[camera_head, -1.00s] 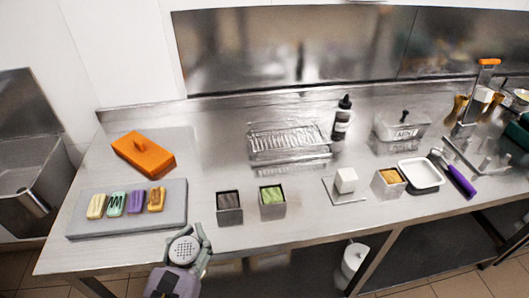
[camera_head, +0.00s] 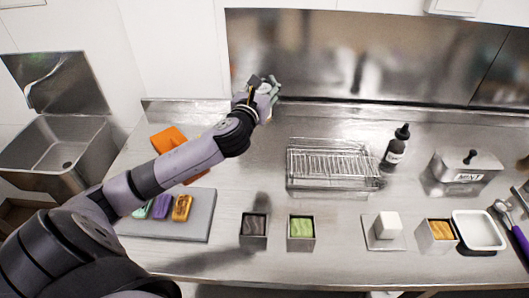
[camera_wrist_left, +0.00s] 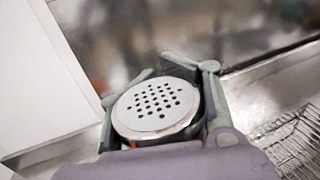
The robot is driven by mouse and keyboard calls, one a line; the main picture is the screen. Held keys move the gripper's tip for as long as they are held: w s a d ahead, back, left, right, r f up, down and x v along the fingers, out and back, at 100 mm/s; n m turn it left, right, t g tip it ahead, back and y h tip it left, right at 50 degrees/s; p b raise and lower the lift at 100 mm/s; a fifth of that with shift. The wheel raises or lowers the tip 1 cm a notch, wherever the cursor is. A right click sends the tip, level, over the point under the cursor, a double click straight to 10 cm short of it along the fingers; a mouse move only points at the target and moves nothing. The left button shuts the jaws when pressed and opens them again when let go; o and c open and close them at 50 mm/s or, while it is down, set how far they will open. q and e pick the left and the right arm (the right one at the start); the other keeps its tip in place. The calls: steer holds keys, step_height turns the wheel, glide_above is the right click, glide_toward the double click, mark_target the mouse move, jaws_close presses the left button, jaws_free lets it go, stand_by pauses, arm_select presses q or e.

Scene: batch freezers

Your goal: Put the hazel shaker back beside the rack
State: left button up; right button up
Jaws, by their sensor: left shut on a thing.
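My left gripper (camera_head: 268,92) is raised over the back of the counter, left of the wire rack (camera_head: 330,160), near the steel backsplash. In the left wrist view the gripper is shut on the hazel shaker (camera_wrist_left: 156,108), whose round pale lid with dark holes faces the camera. The shaker's lower body is hidden there by the lid and fingers. In the head view the shaker is mostly hidden by the gripper. The rack also shows at the right edge of the left wrist view (camera_wrist_left: 296,140). My right gripper is not in view.
A dark bottle (camera_head: 396,148) stands right of the rack. Two small square tins, one dark (camera_head: 254,228) and one green (camera_head: 301,230), stand in front. An orange block (camera_head: 170,139) and a grey tray (camera_head: 200,222) are partly behind my arm. The counter just left of the rack is clear.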

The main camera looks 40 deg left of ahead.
arm_select(q)
steer(key=shift+w+a+r, duration=0.3)
steer(key=shift+w+a, duration=0.2)
steer(key=shift+a, duration=0.15)
step_height(320, 180, down, 14)
steer(key=shift+s+r+b, duration=0.1)
steer(key=shift+b, duration=0.55)
step_height(320, 180, down, 5)
steer(key=shift+r+b, duration=0.1)
steer(key=shift+b, duration=0.7)
steer(key=shift+f, duration=0.25)
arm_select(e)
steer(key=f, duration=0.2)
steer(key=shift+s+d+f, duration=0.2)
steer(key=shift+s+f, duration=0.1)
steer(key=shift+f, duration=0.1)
arm_select(q)
steer(key=shift+f, duration=0.1)
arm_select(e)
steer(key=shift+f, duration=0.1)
arm_select(q)
steer(key=o, duration=0.8)
steer(key=shift+c, duration=0.2)
steer(key=o, duration=0.7)
steer(key=shift+d, duration=0.1)
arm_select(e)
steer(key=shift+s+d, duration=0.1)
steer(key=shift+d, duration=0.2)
